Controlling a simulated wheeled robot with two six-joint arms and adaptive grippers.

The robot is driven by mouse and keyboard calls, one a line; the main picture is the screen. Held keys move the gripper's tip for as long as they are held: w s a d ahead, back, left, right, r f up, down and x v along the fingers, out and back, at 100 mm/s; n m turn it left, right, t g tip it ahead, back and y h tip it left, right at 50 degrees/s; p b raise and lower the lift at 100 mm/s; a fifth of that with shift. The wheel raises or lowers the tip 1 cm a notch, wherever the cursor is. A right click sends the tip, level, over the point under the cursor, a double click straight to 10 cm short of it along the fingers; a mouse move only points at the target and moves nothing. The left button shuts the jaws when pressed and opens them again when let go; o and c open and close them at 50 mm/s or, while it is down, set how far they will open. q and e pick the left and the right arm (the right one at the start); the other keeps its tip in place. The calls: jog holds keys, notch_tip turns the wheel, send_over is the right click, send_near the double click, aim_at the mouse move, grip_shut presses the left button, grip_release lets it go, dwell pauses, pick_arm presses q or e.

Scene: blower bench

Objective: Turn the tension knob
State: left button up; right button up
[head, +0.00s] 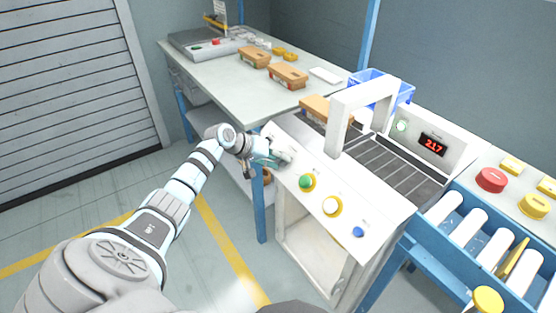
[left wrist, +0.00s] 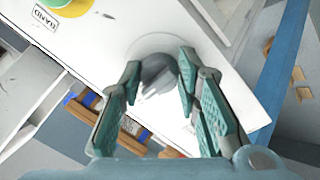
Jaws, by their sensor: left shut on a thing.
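The tension knob (left wrist: 158,72) is a round grey knob on the white panel, seen in the left wrist view between my fingers. My left gripper (left wrist: 162,85) has its teal-padded fingers on both sides of the knob, shut on it. In the head view my left gripper (head: 272,155) is at the left end of the white machine panel (head: 345,210) and covers most of the knob. My right gripper does not show in either view.
A white arch (head: 350,110) stands over the conveyor, beside a display reading 217 (head: 433,144). Brown boxes (head: 288,76) lie on the bench behind.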

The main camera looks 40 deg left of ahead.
pick_arm(q)
jog(key=o, duration=1.2)
jog(key=shift+v, duration=5.95)
jog(key=shift+a, duration=0.1)
